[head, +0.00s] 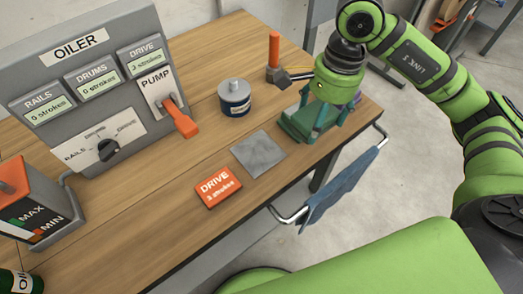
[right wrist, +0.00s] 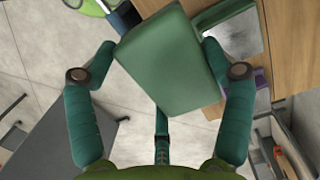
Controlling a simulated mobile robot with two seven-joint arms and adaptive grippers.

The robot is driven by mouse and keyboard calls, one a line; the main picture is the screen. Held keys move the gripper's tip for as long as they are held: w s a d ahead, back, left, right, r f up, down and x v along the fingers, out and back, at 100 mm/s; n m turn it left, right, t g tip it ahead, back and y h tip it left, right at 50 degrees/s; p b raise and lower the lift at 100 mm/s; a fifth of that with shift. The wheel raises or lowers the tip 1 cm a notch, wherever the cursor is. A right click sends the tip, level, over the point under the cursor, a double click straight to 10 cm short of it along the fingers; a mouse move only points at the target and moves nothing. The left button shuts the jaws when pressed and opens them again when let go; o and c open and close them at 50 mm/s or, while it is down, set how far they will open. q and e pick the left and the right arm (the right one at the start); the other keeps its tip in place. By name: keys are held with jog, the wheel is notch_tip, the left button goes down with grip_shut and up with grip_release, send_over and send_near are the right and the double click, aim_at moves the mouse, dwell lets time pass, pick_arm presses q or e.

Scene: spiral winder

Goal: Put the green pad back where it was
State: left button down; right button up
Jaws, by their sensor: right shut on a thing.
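The green pad (head: 291,127) is a thick block near the right end of the wooden table. My right gripper (head: 311,122) is shut on it there. In the right wrist view the pad (right wrist: 168,62) sits tilted between the two teal fingers (right wrist: 160,50), with floor showing around part of it. I cannot tell whether it touches the table. A flat grey square (head: 258,154) lies on the table to the front left of the pad; a grey patch also shows in the right wrist view (right wrist: 235,38). My left gripper is not in view.
An orange DRIVE card (head: 218,186) lies beside the grey square. A dark tin (head: 234,97) and an orange-handled tool (head: 274,55) stand behind. The oiler panel (head: 85,80) is at left. A blue cloth (head: 342,187) hangs on a rail at the table's edge.

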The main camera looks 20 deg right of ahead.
jog(key=p, duration=0.4)
send_over(261, 155)
jog(key=f, duration=0.6)
jog(key=shift+d+f, duration=0.15)
jog(key=shift+d, duration=0.15)
jog(key=shift+a+f, duration=0.15)
jog(key=shift+f, duration=0.05)
notch_tip(261, 155, down, 3)
jog(key=shift+f+p, duration=0.15)
jog(key=shift+p, duration=0.45)
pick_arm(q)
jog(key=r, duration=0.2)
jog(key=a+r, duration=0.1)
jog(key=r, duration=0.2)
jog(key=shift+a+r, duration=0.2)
pick_arm(e)
jog(key=shift+f, duration=0.25)
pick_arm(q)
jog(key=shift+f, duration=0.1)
pick_arm(e)
jog(key=shift+f, duration=0.1)
jog(key=shift+f+b, duration=0.1)
jog(key=shift+b, duration=0.2)
jog(key=o, duration=1)
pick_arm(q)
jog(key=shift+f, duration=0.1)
